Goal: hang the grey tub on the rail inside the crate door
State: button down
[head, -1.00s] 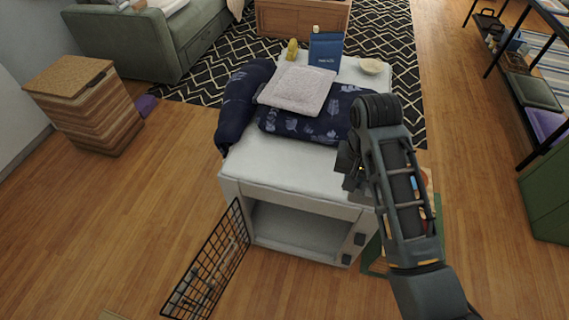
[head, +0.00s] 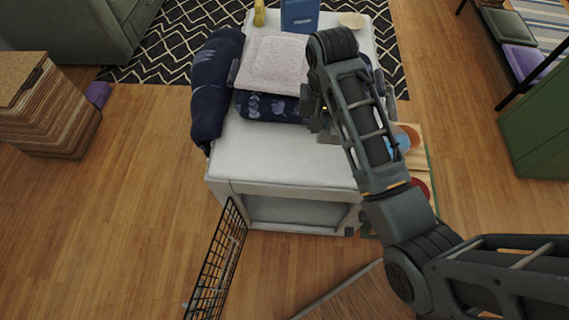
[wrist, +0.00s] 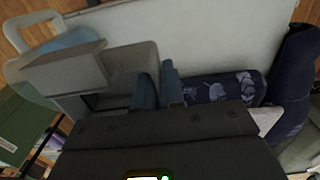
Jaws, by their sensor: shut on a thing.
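A grey tub (wrist: 125,68) with a flat lip shows in the wrist view, against the blue fingers of my gripper (wrist: 160,88). My gripper is shut on it, at the edge of the tub by the fingers. In the head view my gripper is mostly hidden behind my arm, above the right part of the white crate's top. The tub cannot be told apart there. The white crate (head: 275,160) has an open front. Its black wire door (head: 217,262) stands swung open at the front left.
Dark blue patterned cushions (head: 212,85), a pale folded cloth (head: 275,62), a blue pouch (head: 299,15) and a bowl (head: 352,20) lie on the crate. A board with coloured discs (head: 420,165) is at its right. The floor (head: 120,235) left of the door is clear.

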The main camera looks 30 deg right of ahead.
jog(key=shift+s+f, duration=0.15)
jog(key=shift+f, duration=0.5)
notch_tip(320, 180, down, 4)
jog(key=f+b, duration=0.1)
jog(key=b, duration=0.3)
send_over(273, 170)
notch_tip(273, 170, down, 6)
jog(key=shift+f+p, duration=0.2)
jog(key=shift+p, duration=0.2)
jog(key=shift+a+f, duration=0.1)
jog(key=shift+f, duration=1.9)
jog(key=shift+f, duration=0.15)
jog(key=c, duration=1.2)
grip_release()
jog(key=shift+c, duration=0.2)
notch_tip(273, 170, up, 12)
